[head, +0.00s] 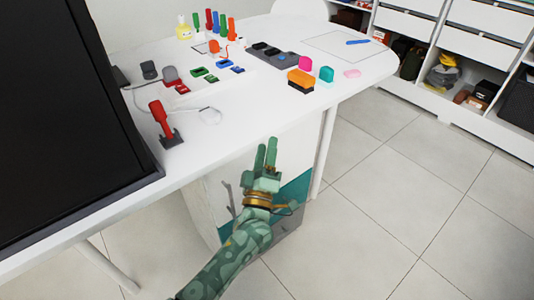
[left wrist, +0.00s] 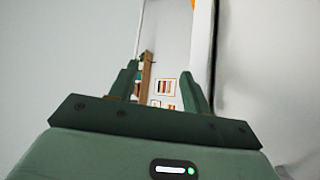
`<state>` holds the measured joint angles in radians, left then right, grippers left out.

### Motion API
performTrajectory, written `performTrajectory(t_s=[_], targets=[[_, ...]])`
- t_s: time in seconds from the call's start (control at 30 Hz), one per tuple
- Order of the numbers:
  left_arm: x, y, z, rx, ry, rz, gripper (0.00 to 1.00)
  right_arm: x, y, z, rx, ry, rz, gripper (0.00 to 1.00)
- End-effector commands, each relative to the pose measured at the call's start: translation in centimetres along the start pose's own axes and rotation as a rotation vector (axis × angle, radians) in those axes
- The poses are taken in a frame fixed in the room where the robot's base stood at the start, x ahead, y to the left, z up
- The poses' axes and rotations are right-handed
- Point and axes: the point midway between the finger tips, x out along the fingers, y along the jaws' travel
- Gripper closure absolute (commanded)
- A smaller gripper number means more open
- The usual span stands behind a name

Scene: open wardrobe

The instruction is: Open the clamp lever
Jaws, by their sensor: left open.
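The clamp has a red lever (head: 160,118) that stands up, leaning a little left, from a dark base (head: 171,140). It is on the white table near its front edge, beside the large black screen. My left gripper (head: 266,152) is in front of the table edge, to the right of the clamp and apart from it. Its two fingers point up and are parted with nothing between them. The left wrist view also shows the open fingers of my left gripper (left wrist: 158,92), but not the clamp. My right gripper is in neither view.
The black screen (head: 60,110) stands left of the clamp. Several coloured blocks and pegs stand farther back on the table (head: 245,110). A cabinet (head: 230,195) is under the table. The floor at right is clear.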

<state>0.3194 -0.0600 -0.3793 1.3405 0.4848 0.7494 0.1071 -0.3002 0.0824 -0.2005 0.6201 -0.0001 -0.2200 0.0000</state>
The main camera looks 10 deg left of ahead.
Motion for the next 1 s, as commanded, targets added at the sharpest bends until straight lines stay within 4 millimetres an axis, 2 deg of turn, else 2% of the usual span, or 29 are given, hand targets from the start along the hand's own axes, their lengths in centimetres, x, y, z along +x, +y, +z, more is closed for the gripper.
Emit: performTrajectory(t_s=[0.17, 0.4, 0.43, 0.6, 0.67, 0.77, 0.87, 0.9, 0.97, 1.0], targets=[[-0.6, -0.8, 0.8, 0.047, -0.047, -0.017, 0.51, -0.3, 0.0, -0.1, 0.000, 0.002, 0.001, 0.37], [-0.7, -0.9, 0.9, 0.051, -0.051, -0.019, 0.51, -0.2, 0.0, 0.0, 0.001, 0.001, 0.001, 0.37], [-0.7, -0.9, 0.9, 0.050, -0.051, -0.019, 0.54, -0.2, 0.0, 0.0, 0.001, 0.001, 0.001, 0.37], [-0.7, -0.9, 0.9, 0.049, -0.050, -0.018, 1.00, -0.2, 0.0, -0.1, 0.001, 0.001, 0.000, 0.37], [-0.3, -0.6, 0.8, 0.049, -0.046, -0.011, 1.00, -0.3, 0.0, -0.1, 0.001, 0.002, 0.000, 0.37], [2.7, 2.1, -0.3, 0.031, -0.004, 0.037, 1.00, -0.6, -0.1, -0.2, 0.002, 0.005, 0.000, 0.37], [8.7, 7.7, -4.4, -0.039, 0.130, 0.114, 1.00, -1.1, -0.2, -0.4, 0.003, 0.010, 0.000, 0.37], [11.2, 10.5, -7.6, -0.115, 0.231, 0.148, 1.00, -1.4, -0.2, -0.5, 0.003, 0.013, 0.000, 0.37], [14.1, 14.6, -14.0, -0.330, 0.438, 0.213, 1.00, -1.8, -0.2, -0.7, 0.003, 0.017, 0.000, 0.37], [15.0, 16.8, -19.2, -0.550, 0.612, 0.273, 1.00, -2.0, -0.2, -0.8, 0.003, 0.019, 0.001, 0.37]])
